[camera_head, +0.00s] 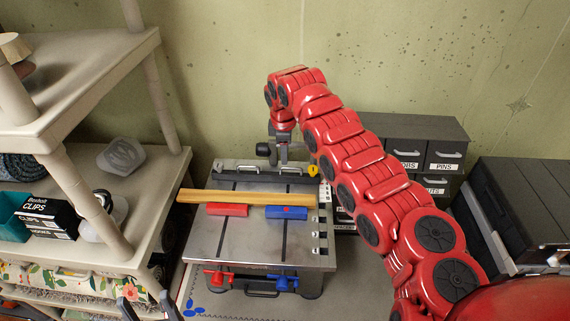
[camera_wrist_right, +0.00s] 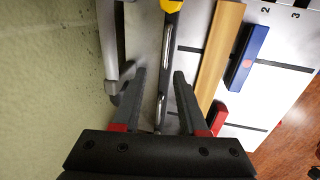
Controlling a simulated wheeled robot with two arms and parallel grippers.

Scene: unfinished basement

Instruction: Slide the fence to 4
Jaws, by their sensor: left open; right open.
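The fence is a dark bar (camera_head: 258,176) with a yellow pointer (camera_head: 313,170) at its right end, along the back of the grey work table (camera_head: 230,244). In the right wrist view the fence (camera_wrist_right: 166,62) passes between the parted fingers of my right gripper (camera_wrist_right: 160,76); whether they touch it is unclear. The right gripper (camera_head: 281,155) is over the fence's middle in the head view. A printed scale (camera_head: 325,194) runs along the table's right side; 2 (camera_wrist_right: 265,10) and 3 (camera_wrist_right: 296,15) are readable. My left gripper (camera_head: 147,299) is open and empty at lower left, away from the table.
A wooden strip (camera_head: 250,197) lies in front of the fence, with a red block (camera_head: 227,210) and blue block (camera_head: 287,213) against its front side. Red and blue clamps sit at the table's front. Shelves (camera_head: 110,75) stand left; dark drawers (camera_head: 411,140) stand behind right.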

